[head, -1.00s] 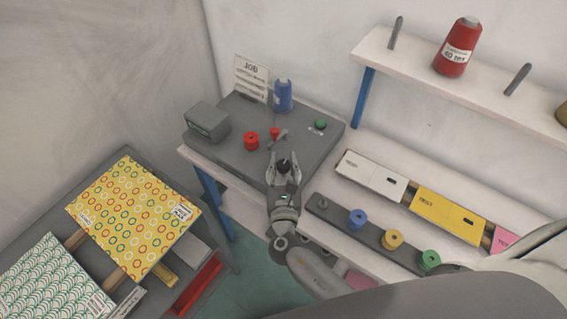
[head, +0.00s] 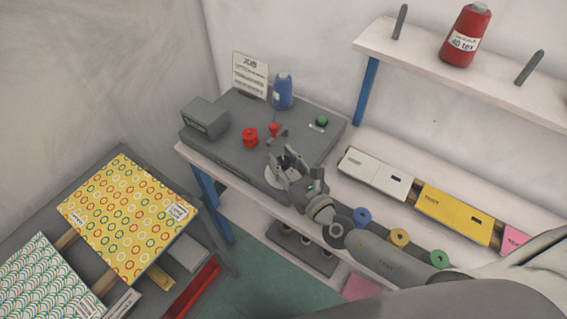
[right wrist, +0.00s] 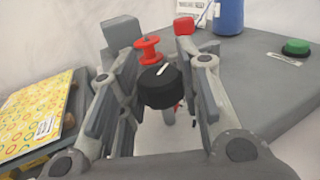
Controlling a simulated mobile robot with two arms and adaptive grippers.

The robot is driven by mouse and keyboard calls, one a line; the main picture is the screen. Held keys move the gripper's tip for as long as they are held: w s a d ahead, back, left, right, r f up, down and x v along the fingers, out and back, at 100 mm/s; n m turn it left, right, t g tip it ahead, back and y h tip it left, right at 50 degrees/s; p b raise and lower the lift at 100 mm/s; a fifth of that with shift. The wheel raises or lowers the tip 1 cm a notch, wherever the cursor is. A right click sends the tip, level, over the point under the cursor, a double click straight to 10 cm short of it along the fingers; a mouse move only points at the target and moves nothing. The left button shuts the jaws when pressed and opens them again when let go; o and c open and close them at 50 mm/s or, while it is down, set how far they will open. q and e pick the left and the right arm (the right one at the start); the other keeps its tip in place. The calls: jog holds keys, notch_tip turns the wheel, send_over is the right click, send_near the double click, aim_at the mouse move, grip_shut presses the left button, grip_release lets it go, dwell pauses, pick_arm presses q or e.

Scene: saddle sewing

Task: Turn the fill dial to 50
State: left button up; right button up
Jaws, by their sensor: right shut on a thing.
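The fill dial (right wrist: 158,88) is a black round knob with a white pointer line, seen in the right wrist view between my fingers. Its pointer slants up to the right; I cannot read any scale numbers. My right gripper (head: 284,160) is shut on the dial at the front right of the grey machine top (head: 232,150); it also shows in the right wrist view (right wrist: 160,90). In the head view the fingers mostly hide the knob, and a pale round plate (head: 277,177) shows beside them. My left gripper is not in view.
A red spool (head: 250,137), a red-tipped lever (head: 274,129), a green button (head: 321,121), a blue thread cone (head: 283,92) and a grey display box (head: 205,118) stand on the machine. Bobbins, including a blue one (head: 362,217), lie near my right arm.

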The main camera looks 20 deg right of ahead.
dwell(0.3)
jog(key=o, duration=1.1)
jog(key=shift+s, duration=0.1)
jog(key=shift+c, duration=0.2)
jog(key=v, duration=1.2)
